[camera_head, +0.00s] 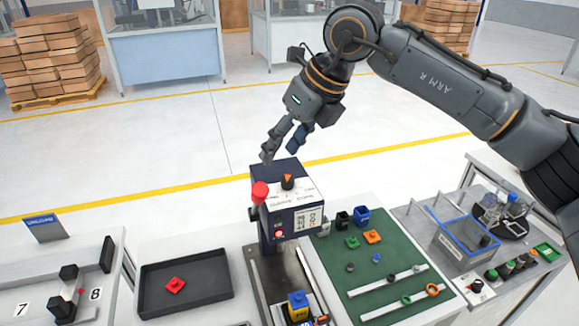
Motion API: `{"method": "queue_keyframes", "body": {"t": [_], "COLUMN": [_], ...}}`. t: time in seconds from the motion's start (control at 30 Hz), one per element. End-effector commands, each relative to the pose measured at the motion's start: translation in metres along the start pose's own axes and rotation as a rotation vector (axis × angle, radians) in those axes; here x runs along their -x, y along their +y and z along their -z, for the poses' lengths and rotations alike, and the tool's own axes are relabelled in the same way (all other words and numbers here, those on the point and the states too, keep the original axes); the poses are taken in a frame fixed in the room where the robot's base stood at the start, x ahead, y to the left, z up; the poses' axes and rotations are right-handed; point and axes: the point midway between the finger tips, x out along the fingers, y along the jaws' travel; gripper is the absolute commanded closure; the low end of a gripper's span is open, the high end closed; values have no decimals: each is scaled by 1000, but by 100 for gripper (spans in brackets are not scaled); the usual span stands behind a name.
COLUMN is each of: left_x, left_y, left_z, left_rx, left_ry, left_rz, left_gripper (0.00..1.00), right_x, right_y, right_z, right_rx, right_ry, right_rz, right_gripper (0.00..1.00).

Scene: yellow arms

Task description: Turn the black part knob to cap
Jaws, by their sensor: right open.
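A black knob (287,182) with an orange pointer sits on the flat top of a dark blue machine box (265,176). The pointer is roughly upright in the picture; the small labels around it are too small to read. My right gripper (281,154) is open and empty, just above and behind the knob, with its two dark fingers pointing down. It appears apart from the knob. My left gripper is out of view.
A red mushroom button (260,192) stands close left of the knob. A black tray (187,298) with a red part is at left, and a green mat (365,245) with small parts is at right. A control panel (512,270) with several buttons lies far right.

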Motion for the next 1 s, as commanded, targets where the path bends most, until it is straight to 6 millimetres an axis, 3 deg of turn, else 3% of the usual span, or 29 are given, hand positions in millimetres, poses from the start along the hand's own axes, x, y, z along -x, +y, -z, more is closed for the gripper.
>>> {"method": "queue_keyframes", "body": {"t": [0.1,0.27,0.47,0.8,1.0], "left_x": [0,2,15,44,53], "left_y": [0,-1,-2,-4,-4], "left_z": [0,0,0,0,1], "left_rx": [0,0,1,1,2], "left_ry": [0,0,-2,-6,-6], "left_rz": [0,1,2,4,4], "left_gripper": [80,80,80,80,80], "right_x": [25,31,3,-66,-92], "right_y": [-28,-41,-44,-56,-61], "right_z": [4,7,9,13,15], "right_rx": [-21,-35,-34,-34,-33], "right_ry": [43,67,70,68,66], "right_rz": [134,187,182,180,179], "right_gripper": [50,50,50,50,50]}}
